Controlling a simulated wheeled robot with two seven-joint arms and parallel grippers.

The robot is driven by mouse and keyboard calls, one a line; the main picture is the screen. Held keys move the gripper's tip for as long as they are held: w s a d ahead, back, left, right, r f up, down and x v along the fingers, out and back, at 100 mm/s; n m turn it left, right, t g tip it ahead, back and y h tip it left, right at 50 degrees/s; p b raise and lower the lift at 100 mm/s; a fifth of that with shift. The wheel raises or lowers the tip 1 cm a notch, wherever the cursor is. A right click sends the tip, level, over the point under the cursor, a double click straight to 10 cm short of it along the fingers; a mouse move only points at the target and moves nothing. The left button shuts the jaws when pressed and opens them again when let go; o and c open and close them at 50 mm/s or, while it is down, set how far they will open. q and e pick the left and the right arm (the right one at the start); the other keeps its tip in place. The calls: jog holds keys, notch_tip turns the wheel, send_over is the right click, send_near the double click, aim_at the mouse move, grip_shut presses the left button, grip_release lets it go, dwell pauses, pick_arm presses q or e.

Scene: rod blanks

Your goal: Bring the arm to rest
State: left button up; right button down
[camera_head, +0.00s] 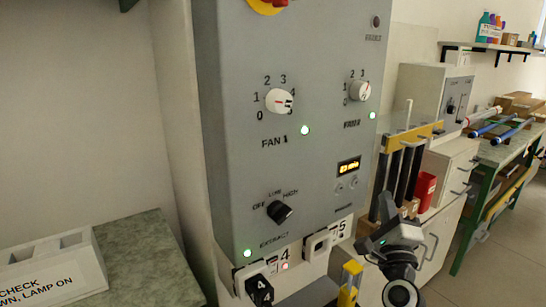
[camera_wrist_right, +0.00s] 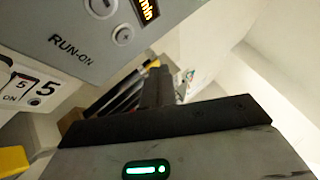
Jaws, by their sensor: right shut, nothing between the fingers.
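My right gripper (camera_head: 386,210) is at the lower right of the head view, in front of the right edge of the grey control panel (camera_head: 235,150). Its arm comes in from below. In the right wrist view its dark fingers (camera_wrist_right: 158,86) are together, with nothing between them, and they point away past the panel. The gripper looks apart from the panel and its knobs. My left gripper is in neither view.
The panel carries a fan knob (camera_head: 279,101), a second knob (camera_head: 359,90), a black extract knob (camera_head: 279,211) and a lit display (camera_head: 348,168). Switches sit along its bottom edge. A yellow-topped rack (camera_head: 412,137) stands behind my gripper. A labelled grey block (camera_head: 50,270) lies left.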

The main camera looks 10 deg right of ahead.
jog(key=s+a+f+n+g+y, duration=0.3)
jog(key=s+a+f+n+y, duration=0.2)
jog(key=a+f+n, duration=0.3)
jog(key=s+a+f+n+g+y, duration=0.2)
jog(key=s+a+f+n+y, duration=0.2)
jog(key=a+f+n, duration=0.35)
jog(key=s+a+f+n+g, duration=0.2)
jog(key=s+f+n+g, duration=0.1)
jog(key=s+f+n, duration=0.2)
jog(key=s+a+f+n+g+y, duration=0.1)
jog(key=s+a+f+n+g, duration=0.1)
jog(key=s+f+n, duration=0.4)
jog(key=s+n+g, duration=0.1)
jog(key=s, duration=0.3)
jog(key=shift+a+f+g, duration=0.3)
